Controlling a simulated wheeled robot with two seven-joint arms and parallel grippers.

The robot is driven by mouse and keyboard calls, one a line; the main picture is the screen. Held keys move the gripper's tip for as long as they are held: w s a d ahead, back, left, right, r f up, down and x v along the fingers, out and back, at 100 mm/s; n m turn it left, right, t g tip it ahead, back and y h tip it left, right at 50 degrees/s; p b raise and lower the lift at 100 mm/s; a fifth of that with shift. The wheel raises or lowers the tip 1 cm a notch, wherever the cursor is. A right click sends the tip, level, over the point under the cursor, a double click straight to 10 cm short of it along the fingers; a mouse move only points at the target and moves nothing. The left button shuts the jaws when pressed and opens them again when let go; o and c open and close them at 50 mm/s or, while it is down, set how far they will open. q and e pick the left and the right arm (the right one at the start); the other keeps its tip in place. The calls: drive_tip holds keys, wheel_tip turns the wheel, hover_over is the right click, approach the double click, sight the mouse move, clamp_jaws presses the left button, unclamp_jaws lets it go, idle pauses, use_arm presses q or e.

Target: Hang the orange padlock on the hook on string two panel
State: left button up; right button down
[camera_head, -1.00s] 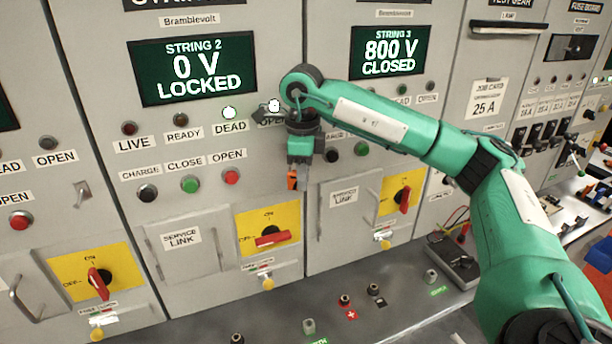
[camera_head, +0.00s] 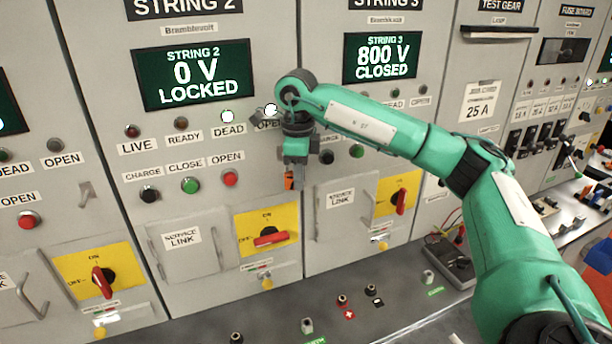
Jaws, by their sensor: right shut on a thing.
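The small orange padlock (camera_head: 289,181) hangs below my right gripper (camera_head: 294,166) in the head view. My right gripper is shut on it, pointing down, in front of the right edge of the string two panel (camera_head: 205,214). The padlock is to the right of that panel's red OPEN button (camera_head: 230,179). The hook on the string two panel does not show; the gripper and padlock cover that part of the panel. Whether the padlock touches the panel or a hook I cannot tell. My left gripper is not in view.
The string two display (camera_head: 194,75) reads 0 V LOCKED. A red rotary handle (camera_head: 271,238) on a yellow plate is below the padlock. The string three panel (camera_head: 349,250), reading 800 V CLOSED, adjoins at the right. A grey bench (camera_head: 260,315) runs below.

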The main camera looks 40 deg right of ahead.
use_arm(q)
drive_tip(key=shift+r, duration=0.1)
use_arm(e)
drive_tip(key=shift+w+d+r+m, duration=0.3)
drive_tip(key=shift+w+r, duration=0.15)
drive_tip(key=shift+r, duration=0.15)
drive_tip(key=c, duration=1.2)
unclamp_jaws()
drive_tip(key=shift+r, duration=0.25)
drive_tip(key=r, duration=0.6)
drive_tip(key=r+b, duration=0.1)
drive_tip(key=r, duration=0.2)
drive_tip(key=shift+s+a+r, duration=0.25)
drive_tip(key=shift+s+r, duration=0.1)
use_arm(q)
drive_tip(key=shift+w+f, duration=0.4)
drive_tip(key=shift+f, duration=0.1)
use_arm(e)
drive_tip(key=shift+s+a+r, duration=0.1)
drive_tip(key=shift+a+r, duration=0.05)
drive_tip(key=shift+r, duration=1.15)
drive_tip(key=shift+f, duration=0.1)
